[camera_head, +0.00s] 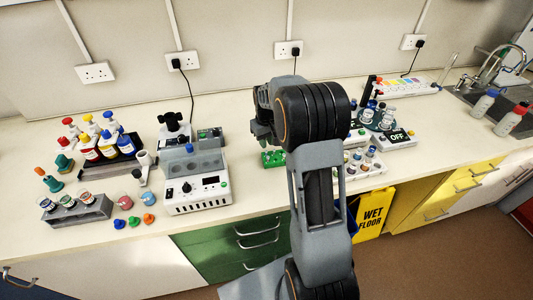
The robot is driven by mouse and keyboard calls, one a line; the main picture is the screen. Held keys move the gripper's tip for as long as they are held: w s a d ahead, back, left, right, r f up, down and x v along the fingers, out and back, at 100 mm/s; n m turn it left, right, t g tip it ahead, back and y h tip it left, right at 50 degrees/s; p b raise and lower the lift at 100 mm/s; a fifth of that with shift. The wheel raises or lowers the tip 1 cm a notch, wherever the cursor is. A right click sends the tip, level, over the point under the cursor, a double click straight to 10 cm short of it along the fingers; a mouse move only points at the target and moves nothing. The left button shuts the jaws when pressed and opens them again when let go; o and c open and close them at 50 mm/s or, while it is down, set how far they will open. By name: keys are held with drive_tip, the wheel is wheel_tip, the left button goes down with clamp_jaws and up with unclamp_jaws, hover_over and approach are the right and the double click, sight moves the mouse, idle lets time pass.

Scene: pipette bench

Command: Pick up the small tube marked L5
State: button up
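My arm stands in the middle of the view, and my gripper (262,132) is at its left end, above the bench. The arm partly hides it, and its fingers are too small and dark to tell open from shut. I cannot read any L5 mark here. A green rack or block (273,158) lies just below my gripper, partly hidden by the arm; small details on it are unclear. To the right of the arm, a pale rack (380,172) holds several small vials with blue and other coloured caps. Which item is the L5 tube cannot be told.
A white control box (197,195) with a clear shield stands left of my gripper. Wash bottles (92,151), a grey jar rack (90,214) and coloured stoppers are further left. A device marked OFF (397,136) is at the right, before the sink. A yellow floor sign (372,216) stands below.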

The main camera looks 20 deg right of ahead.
sight(266, 151)
drive_tip(key=shift+w+f+p, duration=0.1)
drive_tip(key=shift+f+p, duration=0.4)
drive_tip(key=shift+f, duration=1.8)
clamp_jaws()
